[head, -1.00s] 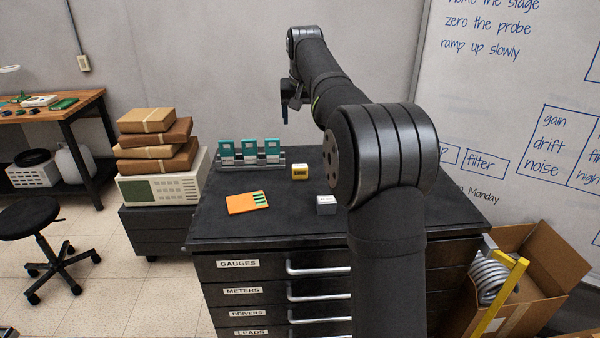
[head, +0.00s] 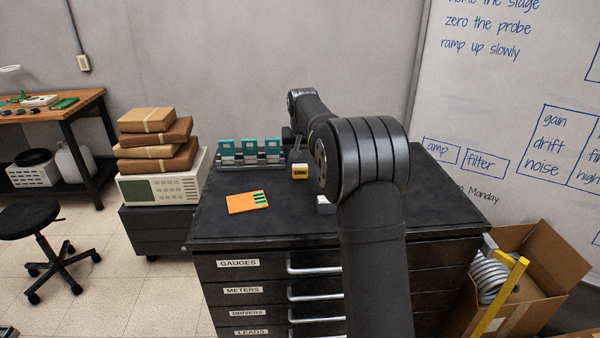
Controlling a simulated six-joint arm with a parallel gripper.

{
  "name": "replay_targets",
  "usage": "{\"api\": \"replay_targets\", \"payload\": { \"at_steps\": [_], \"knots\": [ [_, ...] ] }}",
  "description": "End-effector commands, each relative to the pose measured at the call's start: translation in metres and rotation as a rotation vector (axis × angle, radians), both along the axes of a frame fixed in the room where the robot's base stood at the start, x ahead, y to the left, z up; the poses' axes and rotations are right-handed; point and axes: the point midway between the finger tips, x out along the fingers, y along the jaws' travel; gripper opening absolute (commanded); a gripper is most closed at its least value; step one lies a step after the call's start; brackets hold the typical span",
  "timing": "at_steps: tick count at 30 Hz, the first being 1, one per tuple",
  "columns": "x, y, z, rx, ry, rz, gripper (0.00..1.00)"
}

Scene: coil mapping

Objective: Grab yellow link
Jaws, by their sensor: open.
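The yellow link (head: 300,172) is a small yellow block with a dark label on its front face. It sits on the black cabinet top, in front of the right end of the teal module rack. My gripper (head: 296,154) is low, just above and behind the yellow link in the picture, and is open. The fingers are small and partly merged with the dark arm behind them. I cannot tell whether they touch the link or stand around it.
The rack (head: 228,164) holds three teal modules close to the left of my gripper. An orange card (head: 247,203) with green strips lies at front left. A grey-white block (head: 324,206) sits at front right, partly hidden by my arm.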

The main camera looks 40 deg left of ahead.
Motion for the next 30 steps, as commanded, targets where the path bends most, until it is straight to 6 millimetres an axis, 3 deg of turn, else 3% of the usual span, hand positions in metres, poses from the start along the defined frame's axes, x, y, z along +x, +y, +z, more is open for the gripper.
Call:
{"api": "replay_targets", "payload": {
  "at_steps": [5, 13, 21, 28, 30],
  "knots": [
    [0.001, 0.002, -0.009, -0.001, 0.001, 0.0, 0.71],
    [0.007, 0.011, -0.047, -0.003, 0.0, -0.001, 0.71],
    [0.009, 0.013, -0.052, -0.001, -0.002, -0.001, 0.71],
    [0.009, 0.013, -0.052, -0.001, -0.002, -0.001, 0.28],
    [0.009, 0.013, -0.051, -0.001, -0.002, -0.001, 0.22]
  ]
}}
